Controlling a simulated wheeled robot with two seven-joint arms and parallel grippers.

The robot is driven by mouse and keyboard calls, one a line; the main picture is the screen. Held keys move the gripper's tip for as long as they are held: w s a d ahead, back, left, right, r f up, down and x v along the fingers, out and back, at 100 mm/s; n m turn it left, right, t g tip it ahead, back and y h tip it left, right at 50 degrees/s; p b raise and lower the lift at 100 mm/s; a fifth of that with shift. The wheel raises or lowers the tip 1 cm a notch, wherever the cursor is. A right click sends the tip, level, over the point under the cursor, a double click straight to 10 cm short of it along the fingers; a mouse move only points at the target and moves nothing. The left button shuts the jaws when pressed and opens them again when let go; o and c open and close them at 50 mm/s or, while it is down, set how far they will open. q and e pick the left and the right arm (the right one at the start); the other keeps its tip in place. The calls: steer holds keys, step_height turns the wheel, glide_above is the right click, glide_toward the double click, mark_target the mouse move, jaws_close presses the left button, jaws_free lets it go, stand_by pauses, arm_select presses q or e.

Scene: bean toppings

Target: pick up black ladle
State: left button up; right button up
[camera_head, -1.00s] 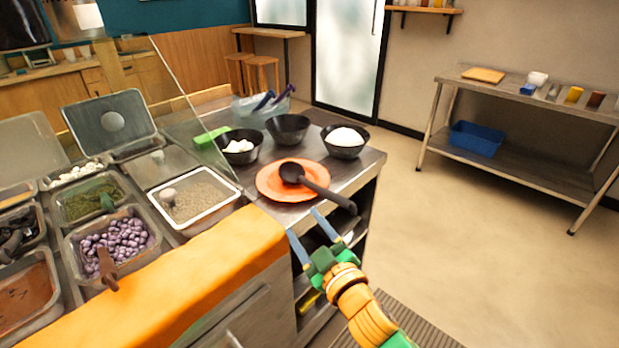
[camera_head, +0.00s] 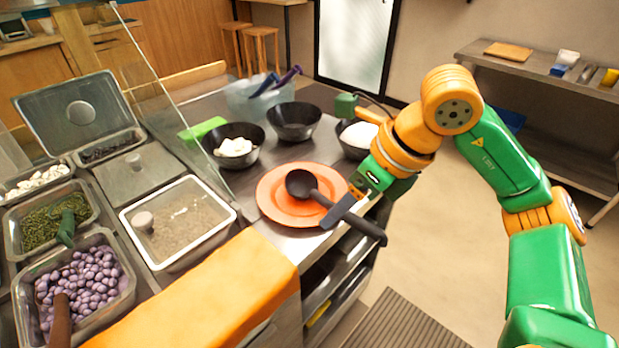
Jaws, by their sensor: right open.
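The black ladle (camera_head: 302,184) rests with its bowl on an orange plate (camera_head: 272,203). Its handle slants down to the right, past the plate rim and over the counter edge. My right gripper (camera_head: 336,214) is open at the handle, just right of the plate. One grey finger crosses in front of the handle; the other finger is mostly hidden, so I cannot tell whether the handle lies between them. My left gripper is not in view.
Black bowls with white contents stand behind the plate (camera_head: 233,158) and behind my right arm. An empty black bowl (camera_head: 294,121) sits between them. Topping containers (camera_head: 178,222) and a slanted glass guard are at the left. Open floor lies to the right.

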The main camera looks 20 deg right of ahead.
mark_target(351, 215)
steer(key=d, duration=0.1)
steer(key=d+h, duration=0.1)
steer(key=d, duration=0.1)
steer(key=shift+w+d+r+m+h, duration=0.1)
steer(key=shift+d+r+m+h, duration=0.2)
steer(key=shift+r+m, duration=0.1)
steer(key=shift+d+f+h, duration=0.2)
steer(key=shift+d+h, duration=0.1)
steer(key=x, duration=0.6)
steer(key=shift+f+b, duration=0.15)
steer(key=shift+b, duration=0.15)
steer(key=shift+s+a, duration=0.1)
steer(key=shift+s, duration=0.15)
steer(key=c, duration=0.3)
jaws_close()
